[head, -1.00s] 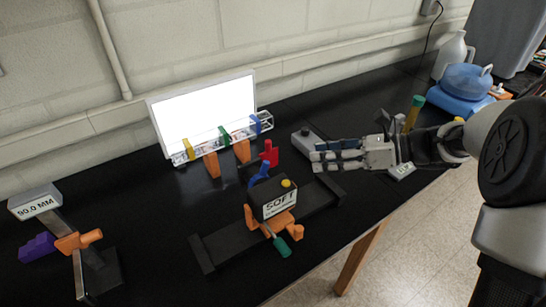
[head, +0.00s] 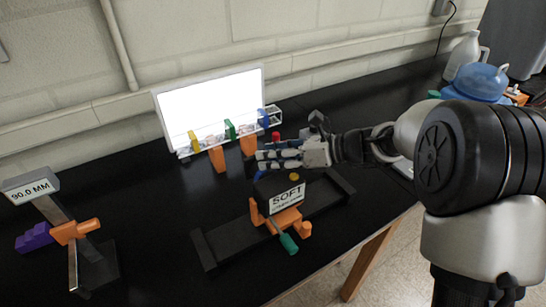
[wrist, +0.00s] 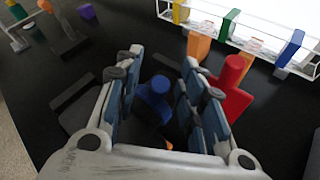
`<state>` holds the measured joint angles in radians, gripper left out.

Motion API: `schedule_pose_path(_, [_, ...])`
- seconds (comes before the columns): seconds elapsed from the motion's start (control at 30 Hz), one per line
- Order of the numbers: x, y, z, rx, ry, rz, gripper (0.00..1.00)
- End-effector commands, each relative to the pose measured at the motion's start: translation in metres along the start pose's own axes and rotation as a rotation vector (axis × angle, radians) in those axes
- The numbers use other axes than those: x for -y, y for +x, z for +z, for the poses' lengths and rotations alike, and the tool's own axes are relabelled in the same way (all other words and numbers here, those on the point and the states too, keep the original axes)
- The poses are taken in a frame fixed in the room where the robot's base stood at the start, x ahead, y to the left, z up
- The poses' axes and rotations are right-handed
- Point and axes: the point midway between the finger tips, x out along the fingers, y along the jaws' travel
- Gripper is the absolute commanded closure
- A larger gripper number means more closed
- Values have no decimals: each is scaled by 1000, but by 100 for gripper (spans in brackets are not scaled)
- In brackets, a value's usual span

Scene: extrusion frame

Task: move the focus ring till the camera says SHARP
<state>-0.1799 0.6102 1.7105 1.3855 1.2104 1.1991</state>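The camera (head: 288,200) is a dark box on an orange mount with a green handle, and its label reads SOFT. It sits on a black rail (head: 222,241). In the wrist view a blue knobbed part (wrist: 154,98) stands between the two spread fingers of my gripper (wrist: 155,85), with clear space on both sides. Which part is the focus ring I cannot tell for certain. A red part (wrist: 235,85) stands just outside the right finger. In the head view my gripper (head: 265,160) is just behind the camera and hides most of the blue and red parts.
A bright white panel (head: 210,105) stands behind a clear rack (head: 274,117) with yellow, green and blue holders. At left is a stand with a 90.0 MM display (head: 30,187), an orange clamp (head: 76,231) and a purple block (head: 34,238).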

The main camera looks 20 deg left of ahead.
Motion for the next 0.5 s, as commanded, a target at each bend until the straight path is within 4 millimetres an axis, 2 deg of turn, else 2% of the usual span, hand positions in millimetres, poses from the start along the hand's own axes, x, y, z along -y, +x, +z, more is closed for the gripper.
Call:
schedule_pose_path(0.2, [0, 0, 0, 0, 0, 0, 64])
schedule_pose_path(0.5, [0, 0, 0, 0, 0, 0, 84])
